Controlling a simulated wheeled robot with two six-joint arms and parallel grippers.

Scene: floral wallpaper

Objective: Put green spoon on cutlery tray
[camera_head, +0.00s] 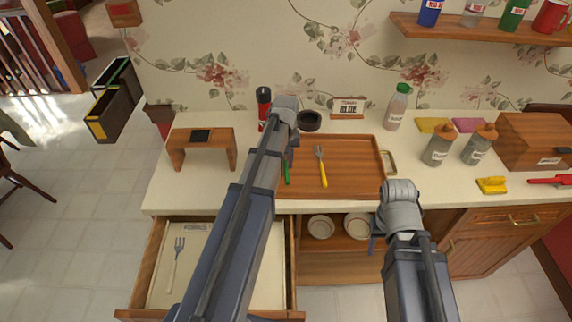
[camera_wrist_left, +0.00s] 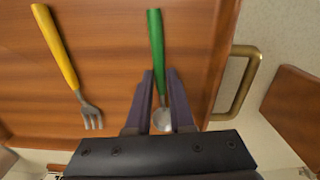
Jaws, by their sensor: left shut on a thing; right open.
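The green spoon (camera_head: 287,173) is largely hidden behind my left arm in the head view. In the left wrist view, the green spoon (camera_wrist_left: 155,45) shows its green handle and metal bowl, over the wooden tray. My left gripper (camera_wrist_left: 163,88) is shut on its neck, near the bowl. Whether it touches the tray surface is unclear. The wooden tray (camera_head: 355,165), with a brass handle, lies on the counter and also fills most of the left wrist view (camera_wrist_left: 105,50). My right gripper (camera_head: 377,238) is open and apart from the tray, low in front of the counter; its fingers are mostly hidden.
A yellow-handled fork (camera_head: 321,166) lies on the tray. An open drawer (camera_head: 157,265) below holds a pale fork (camera_head: 175,262). A small wooden stand (camera_head: 202,143) is at left, a dark bowl (camera_head: 309,121) behind the tray. Bottles, sponges and a wooden box (camera_head: 535,143) stand right.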

